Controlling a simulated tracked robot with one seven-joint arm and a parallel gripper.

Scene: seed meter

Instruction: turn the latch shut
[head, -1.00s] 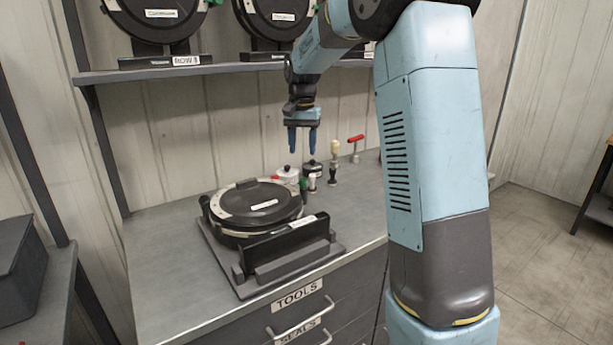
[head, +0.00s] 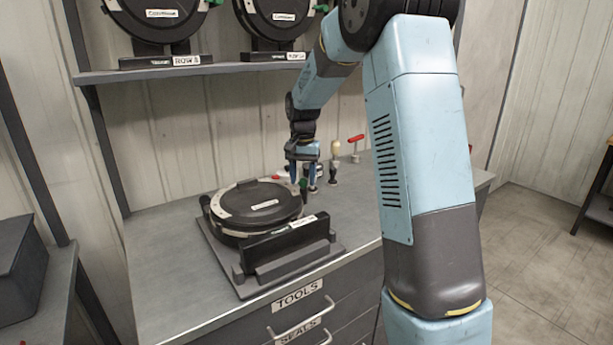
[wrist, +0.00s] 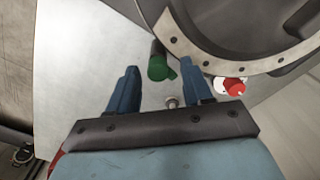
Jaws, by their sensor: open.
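The seed meter (head: 236,206), a round black housing with a pale rim, lies in a stand on the bench; its rim shows at the top of the wrist view (wrist: 205,52). The latch (wrist: 158,68), a dark stub with a green end, sticks out beside the rim. In the head view, its green end (head: 303,184) shows at the meter's right side. My gripper (head: 304,184) is open and points down there. In the wrist view, the latch appears between the two blue fingertips of my gripper (wrist: 160,66). I cannot tell whether either finger touches it.
A white item with a red knob (wrist: 231,86) stands close to the right finger. A tool with a cream handle (head: 334,160) and a red-handled one (head: 355,145) stand behind. A shelf (head: 200,70) with more meters is above. The bench's right side is clear.

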